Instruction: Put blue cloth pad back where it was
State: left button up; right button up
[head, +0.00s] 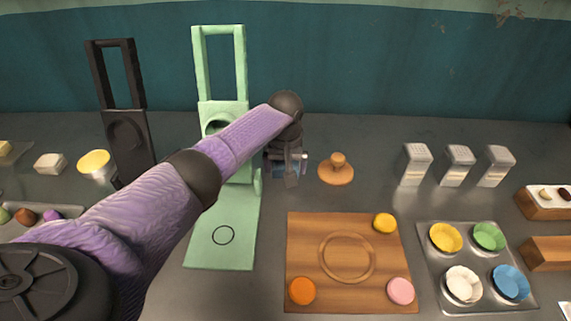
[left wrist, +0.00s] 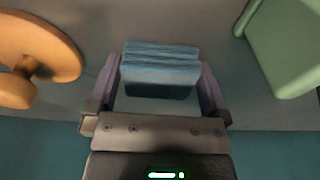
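The blue cloth pad (left wrist: 160,78) lies between the two fingers of my left gripper (left wrist: 161,68) in the left wrist view. The fingers stand wide, close along both sides of the pad; I cannot tell whether they press on it. In the head view my left gripper (head: 288,172) points down over the counter, just right of the green stand (head: 243,190). Only bits of blue show around it, and the gripper hides most of the pad. I cannot tell whether the pad rests on the counter. My right gripper is not in view.
A wooden knobbed disc (head: 337,175) sits close to the right of the gripper. A wooden board (head: 300,240) with colored discs lies in front. A metal tray (head: 432,275) with several cups and white-topped shakers (head: 457,166) are further right. A dark stand (head: 127,140) is left.

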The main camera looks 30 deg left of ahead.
aim_at(285, 168)
pick_arm(q)
jog(key=shift+r, duration=0.1)
notch_tip(285, 168, up, 12)
jog(key=s+p, duration=0.1)
jog(key=p, duration=0.4)
jog(key=shift+d+p, duration=0.35)
jog(key=shift+p, duration=0.05)
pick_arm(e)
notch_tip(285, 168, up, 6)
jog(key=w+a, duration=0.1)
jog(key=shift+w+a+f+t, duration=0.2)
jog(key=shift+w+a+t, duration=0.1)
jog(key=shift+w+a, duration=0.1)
pick_arm(q)
jog(key=shift+s, duration=0.1)
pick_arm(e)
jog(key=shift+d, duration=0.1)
